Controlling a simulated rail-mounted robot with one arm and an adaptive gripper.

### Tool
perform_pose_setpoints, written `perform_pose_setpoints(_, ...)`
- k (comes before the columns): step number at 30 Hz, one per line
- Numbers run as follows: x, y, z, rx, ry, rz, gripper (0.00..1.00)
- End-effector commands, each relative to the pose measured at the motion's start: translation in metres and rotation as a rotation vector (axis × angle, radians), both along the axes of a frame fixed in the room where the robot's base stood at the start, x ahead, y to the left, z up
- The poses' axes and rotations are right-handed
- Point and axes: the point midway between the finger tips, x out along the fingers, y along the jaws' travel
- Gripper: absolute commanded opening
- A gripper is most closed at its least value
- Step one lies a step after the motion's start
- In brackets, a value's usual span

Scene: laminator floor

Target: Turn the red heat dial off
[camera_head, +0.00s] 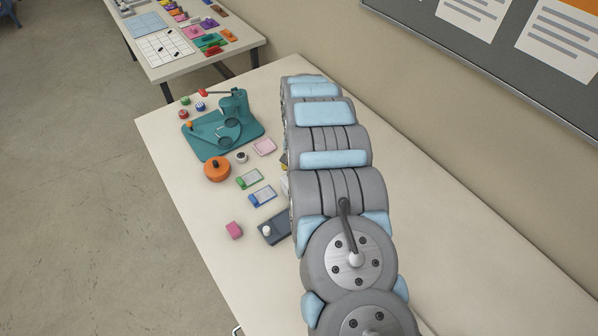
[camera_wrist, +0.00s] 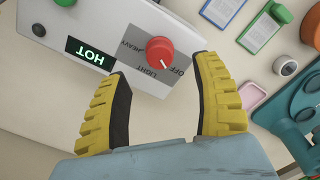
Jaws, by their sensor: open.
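The red heat dial (camera_wrist: 159,46) sits on a grey label patch of a white machine's panel (camera_wrist: 100,28) in the wrist view. The label reads OFF, LIGHT and HEAVY; a short pale mark on the dial's edge faces the LIGHT/OFF side, but I cannot tell the exact setting. A lit display (camera_wrist: 90,52) reads HOT in green. My gripper (camera_wrist: 164,72) is open, its yellow fingers spread to the left and right, with the dial beyond and between the tips, apparently untouched. In the head view my arm hides the dial and most of the machine.
The table's right side is clear.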

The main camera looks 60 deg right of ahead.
Motion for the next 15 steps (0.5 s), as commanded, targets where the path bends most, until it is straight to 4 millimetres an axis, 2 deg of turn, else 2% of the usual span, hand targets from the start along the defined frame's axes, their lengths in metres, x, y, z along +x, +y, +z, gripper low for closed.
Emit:
perform_pose_setpoints(6,0.001,-0.002,0.032,-0.004,-0.003,-0.001,0.66)
perform_pose_setpoints(15,0.0,0.0,0.056,-0.001,0.0,0.0,0.66)
